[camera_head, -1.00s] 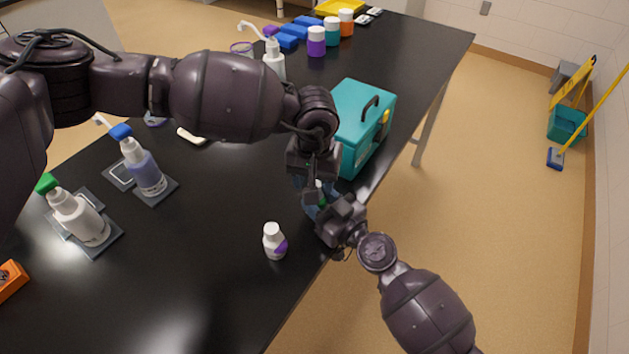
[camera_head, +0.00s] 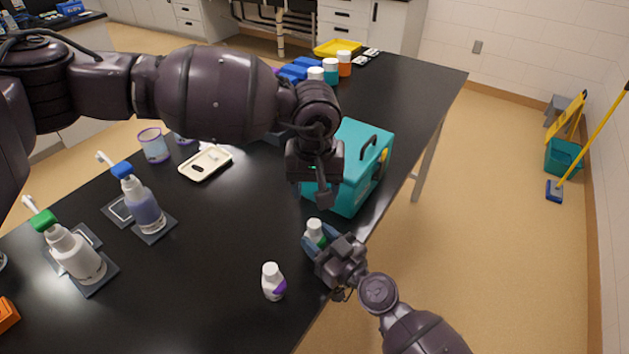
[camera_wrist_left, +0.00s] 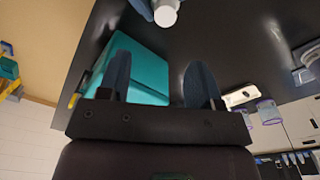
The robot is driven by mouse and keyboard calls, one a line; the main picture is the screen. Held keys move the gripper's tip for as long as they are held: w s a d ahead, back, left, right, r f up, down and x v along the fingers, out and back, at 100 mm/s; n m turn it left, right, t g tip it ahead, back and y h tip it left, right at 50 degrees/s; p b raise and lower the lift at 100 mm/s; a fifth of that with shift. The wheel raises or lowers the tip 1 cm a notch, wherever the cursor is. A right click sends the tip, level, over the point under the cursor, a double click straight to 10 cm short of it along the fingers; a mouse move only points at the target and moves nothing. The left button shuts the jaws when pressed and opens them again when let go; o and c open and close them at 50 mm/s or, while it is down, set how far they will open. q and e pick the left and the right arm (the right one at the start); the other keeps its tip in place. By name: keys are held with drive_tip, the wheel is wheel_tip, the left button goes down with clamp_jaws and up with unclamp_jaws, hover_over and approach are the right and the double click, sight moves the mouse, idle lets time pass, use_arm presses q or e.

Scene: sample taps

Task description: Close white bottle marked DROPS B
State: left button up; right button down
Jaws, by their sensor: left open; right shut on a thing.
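A white bottle with a white top and some green on its side (camera_head: 314,230) stands at the table's right edge. My right gripper (camera_head: 320,243) is shut on it from the near right side; its fingers hide the lower part. My left gripper (camera_head: 318,190) is above and behind that bottle, apart from it. In the left wrist view its fingers (camera_wrist_left: 160,85) are spread with nothing between them, and the bottle's white top (camera_wrist_left: 165,14) shows beyond the tips. A second white bottle with a purple label (camera_head: 272,281) stands nearer. I cannot read DROPS B on either.
A teal case with a dark handle (camera_head: 362,165) stands close behind my left gripper. Spray bottles with blue (camera_head: 142,205) and green (camera_head: 75,250) tops stand at left. A cream tray (camera_head: 206,164) lies farther back. The middle table is bare.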

sight(314, 223)
use_arm(q)
drive_tip(key=r+n, duration=0.1)
drive_tip(key=n, duration=0.7)
drive_tip(key=s+r+n, duration=0.1)
drive_tip(key=n, duration=0.7)
drive_tip(key=r+n, duration=0.1)
drive_tip(key=n, duration=0.8)
drive_tip(key=shift+s+a+r+g, duration=0.1)
drive_tip(key=shift+s+r+g, duration=0.05)
drive_tip(key=shift+r+g, duration=0.15)
drive_tip(key=shift+f, duration=0.2)
wheel_tip(314, 223, down, 12)
drive_tip(key=shift+r, duration=0.1)
drive_tip(key=shift+c, duration=0.4)
